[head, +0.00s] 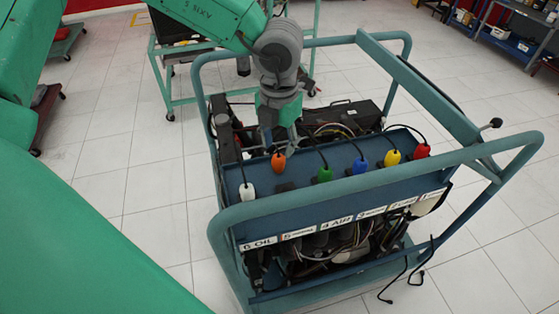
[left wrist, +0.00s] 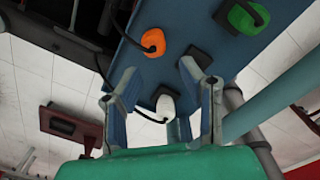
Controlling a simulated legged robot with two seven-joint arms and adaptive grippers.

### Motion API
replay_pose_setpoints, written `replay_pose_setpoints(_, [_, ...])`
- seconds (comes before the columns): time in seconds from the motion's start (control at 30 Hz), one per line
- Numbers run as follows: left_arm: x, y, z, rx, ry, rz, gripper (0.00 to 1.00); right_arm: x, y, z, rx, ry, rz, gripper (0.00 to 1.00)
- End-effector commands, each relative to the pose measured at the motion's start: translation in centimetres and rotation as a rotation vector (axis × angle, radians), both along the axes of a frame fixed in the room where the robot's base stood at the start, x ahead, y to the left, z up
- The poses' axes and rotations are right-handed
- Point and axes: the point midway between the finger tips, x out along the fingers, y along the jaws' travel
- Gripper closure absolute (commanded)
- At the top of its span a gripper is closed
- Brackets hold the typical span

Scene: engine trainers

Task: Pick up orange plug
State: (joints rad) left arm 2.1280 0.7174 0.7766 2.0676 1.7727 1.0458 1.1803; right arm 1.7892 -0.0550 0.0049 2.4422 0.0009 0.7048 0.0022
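The orange plug (head: 278,160) sits on the blue panel (head: 330,170) of the engine trainer, with a black cable rising from it. It also shows in the left wrist view (left wrist: 167,43), beyond the fingertips. My left gripper (head: 281,143) points down just above and behind the orange plug in the head view. My right gripper is in neither view.
A white plug (head: 247,191) is left of the orange one; green (head: 324,174), blue (head: 360,165), yellow (head: 392,157) and red (head: 421,150) plugs are to its right. The trainer's tubular rail (head: 330,199) runs in front. Cables and engine parts lie behind the panel.

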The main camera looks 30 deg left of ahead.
Motion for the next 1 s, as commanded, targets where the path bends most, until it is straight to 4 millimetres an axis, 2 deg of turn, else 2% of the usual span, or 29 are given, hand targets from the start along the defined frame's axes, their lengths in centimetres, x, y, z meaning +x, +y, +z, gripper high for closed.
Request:
replay_pose_setpoints(0.1, [0.1,0.3,-1.8,-0.001,0.003,0.001,0.65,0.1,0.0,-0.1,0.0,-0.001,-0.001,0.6])
replay_pose_setpoints(0.27, [0.1,0.5,-2.6,-0.004,0.0,0.002,0.65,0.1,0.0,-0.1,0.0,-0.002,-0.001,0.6])
replay_pose_setpoints(0.6, [0.7,0.8,-7.1,-0.002,0.001,0.0,0.65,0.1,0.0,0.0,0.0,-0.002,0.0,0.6])
replay_pose_setpoints(0.87, [0.7,0.6,-7.3,-0.001,-0.002,0.0,0.65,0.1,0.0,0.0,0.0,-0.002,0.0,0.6])
replay_pose_setpoints(0.9, [0.7,0.6,-7.4,-0.001,-0.002,0.0,0.69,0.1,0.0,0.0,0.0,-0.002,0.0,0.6])
replay_pose_setpoints(1.0, [0.7,0.7,-7.4,-0.002,-0.002,0.0,1.0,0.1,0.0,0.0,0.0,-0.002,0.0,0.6])
